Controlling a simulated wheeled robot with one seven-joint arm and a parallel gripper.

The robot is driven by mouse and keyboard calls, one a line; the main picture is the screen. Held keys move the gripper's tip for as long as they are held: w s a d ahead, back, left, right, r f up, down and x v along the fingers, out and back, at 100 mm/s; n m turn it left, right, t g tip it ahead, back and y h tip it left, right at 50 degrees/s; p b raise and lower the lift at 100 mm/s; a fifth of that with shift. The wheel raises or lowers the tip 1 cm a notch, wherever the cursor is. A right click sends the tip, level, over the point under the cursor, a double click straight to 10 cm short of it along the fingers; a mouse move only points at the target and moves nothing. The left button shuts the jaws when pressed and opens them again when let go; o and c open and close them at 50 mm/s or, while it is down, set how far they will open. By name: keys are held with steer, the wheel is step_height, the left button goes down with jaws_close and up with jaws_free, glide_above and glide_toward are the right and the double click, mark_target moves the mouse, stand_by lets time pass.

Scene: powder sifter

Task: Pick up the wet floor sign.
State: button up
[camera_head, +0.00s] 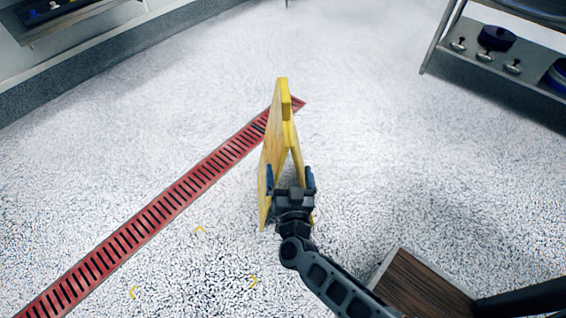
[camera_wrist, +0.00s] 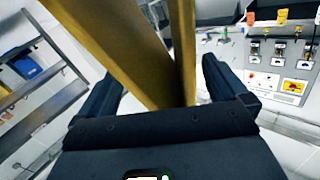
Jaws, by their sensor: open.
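The yellow wet floor sign (camera_head: 282,135) stands upright on the speckled floor in the head view, its two panels forming a narrow A-frame. My gripper (camera_head: 291,177) is at the lower part of the sign, on the near side, and hides some of it. In the wrist view the sign's yellow panels (camera_wrist: 128,45) rise between the two fingers of my gripper (camera_wrist: 165,85). The fingers are open, with a visible gap between the right finger and the sign. Whether the left finger touches the sign, I cannot tell.
A red floor grate (camera_head: 165,205) runs diagonally behind and left of the sign. A brown wooden box (camera_head: 420,288) is at the lower right. A metal shelf (camera_head: 500,55) stands at the upper right. Open floor surrounds the sign.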

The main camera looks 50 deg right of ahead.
steer(key=x, duration=0.1)
steer(key=b+x, duration=0.1)
steer(key=x, duration=0.3)
steer(key=shift+s+r+b, duration=0.1)
steer(key=shift+r+b, duration=0.2)
steer(key=shift+b, duration=0.05)
steer(key=shift+c, duration=0.5)
jaws_close()
steer(key=shift+d, duration=0.1)
